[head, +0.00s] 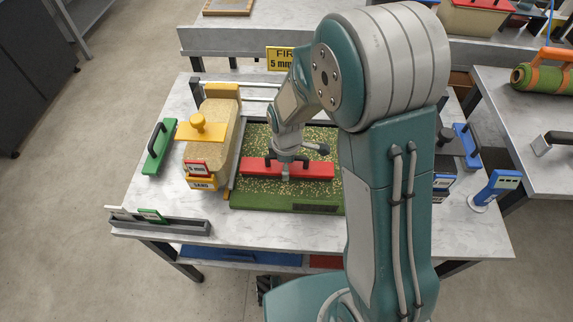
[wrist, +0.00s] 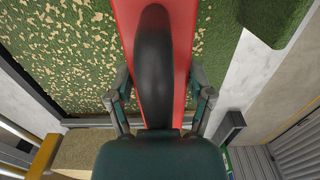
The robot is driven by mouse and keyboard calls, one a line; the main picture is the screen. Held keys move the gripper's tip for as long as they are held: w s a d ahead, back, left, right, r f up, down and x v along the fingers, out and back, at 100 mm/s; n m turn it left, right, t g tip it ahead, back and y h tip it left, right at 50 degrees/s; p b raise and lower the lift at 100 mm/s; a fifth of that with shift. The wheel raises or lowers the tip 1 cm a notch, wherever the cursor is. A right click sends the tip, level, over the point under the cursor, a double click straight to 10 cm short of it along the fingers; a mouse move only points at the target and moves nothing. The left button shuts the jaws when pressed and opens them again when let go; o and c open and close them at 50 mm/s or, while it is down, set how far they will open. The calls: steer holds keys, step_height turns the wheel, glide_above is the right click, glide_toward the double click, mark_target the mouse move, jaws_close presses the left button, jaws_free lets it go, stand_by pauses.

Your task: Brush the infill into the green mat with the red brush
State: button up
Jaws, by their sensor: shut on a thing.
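The green mat (head: 262,201) lies in the middle of the table, with tan infill granules scattered over it. The strip nearest the front edge looks mostly bare green. The red brush (head: 315,171) lies crosswise over the mat towards its front. My gripper (head: 287,165) is above the brush and shut on its black handle (wrist: 155,65), seen from above in the wrist view. The brush's red body (wrist: 180,50) shows on both sides of the handle. Granules on the mat (wrist: 60,50) show left of it. My arm hides the mat's right side, and the bristles are hidden.
A sand-coloured hopper (head: 221,125) with a yellow-handled piece (head: 203,127) stands left of the mat. A green-backed tool (head: 160,145) lies farther left. A grey tray (head: 165,226) is at the front left; a blue gauge-like item (head: 497,186) stands right. The front middle table is clear.

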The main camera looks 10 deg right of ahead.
mark_target(299, 167)
steer(key=shift+f, duration=1.4)
stand_by(1.0)
steer(key=shift+d, duration=0.1)
steer(key=shift+s+d, duration=0.15)
steer(key=shift+d, duration=0.6)
steer(key=shift+s+d, duration=0.15)
steer(key=shift+d, duration=0.6)
steer(key=shift+w+a, duration=0.2)
steer(key=shift+a, duration=0.65)
steer(key=shift+w+a, duration=0.15)
steer(key=shift+a, duration=0.65)
steer(key=shift+d, duration=0.1)
steer(key=shift+s+d, duration=0.55)
steer(key=shift+d, duration=2.05)
steer(key=shift+s+d, duration=0.5)
steer(key=shift+d, duration=2.05)
steer(key=shift+s+d, duration=0.55)
steer(key=shift+d, duration=2.05)
